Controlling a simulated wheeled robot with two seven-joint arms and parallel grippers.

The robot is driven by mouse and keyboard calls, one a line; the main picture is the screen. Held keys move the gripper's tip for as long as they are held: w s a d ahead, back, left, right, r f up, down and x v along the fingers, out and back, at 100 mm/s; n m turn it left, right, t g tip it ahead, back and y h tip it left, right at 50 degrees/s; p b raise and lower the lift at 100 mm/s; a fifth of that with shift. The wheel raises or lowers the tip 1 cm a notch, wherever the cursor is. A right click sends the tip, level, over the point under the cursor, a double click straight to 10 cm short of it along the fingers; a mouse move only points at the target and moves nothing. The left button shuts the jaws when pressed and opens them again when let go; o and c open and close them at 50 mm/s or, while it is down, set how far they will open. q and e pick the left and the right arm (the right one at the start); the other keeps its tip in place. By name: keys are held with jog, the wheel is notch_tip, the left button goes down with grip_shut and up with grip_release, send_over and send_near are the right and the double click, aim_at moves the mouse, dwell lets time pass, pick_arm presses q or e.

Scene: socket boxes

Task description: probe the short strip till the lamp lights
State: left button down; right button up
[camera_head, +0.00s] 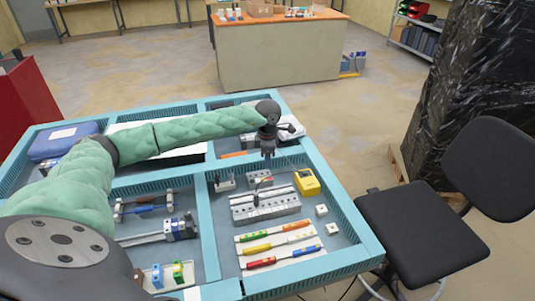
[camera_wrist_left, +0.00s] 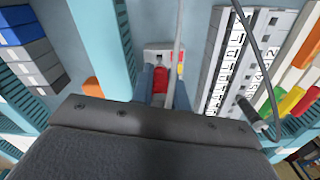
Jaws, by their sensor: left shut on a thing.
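My left gripper (camera_head: 268,154) hangs above the far part of the right-hand compartment. In the left wrist view its fingers (camera_wrist_left: 161,90) are shut on a red probe (camera_wrist_left: 160,78) with a grey cable. The short strip (camera_head: 259,178) lies just below the gripper in the head view. A pale block (camera_wrist_left: 157,55) shows beyond the fingertips; whether the probe touches it I cannot tell. The yellow tester (camera_head: 307,182) stands to the right; I cannot make out a lit lamp. A black probe (camera_head: 256,199) stands at the longer strip (camera_head: 265,206). My right gripper is not in view.
Teal dividers split the table (camera_head: 340,218) into compartments. Small white cubes (camera_head: 321,210) lie at the right. A blue case (camera_head: 64,141) is far left. A black chair (camera_head: 420,215) stands right of the table.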

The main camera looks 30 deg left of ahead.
pick_arm(q)
jog(key=shift+a+f, duration=0.1)
jog(key=shift+f, duration=0.35)
jog(key=shift+b, duration=0.35)
jog(key=shift+f+b, duration=0.3)
jog(key=shift+b, duration=0.2)
dwell(0.5)
jog(key=c, duration=2)
grip_release()
grip_shut()
jog(key=shift+f+b, duration=0.75)
jog(key=shift+f, duration=0.15)
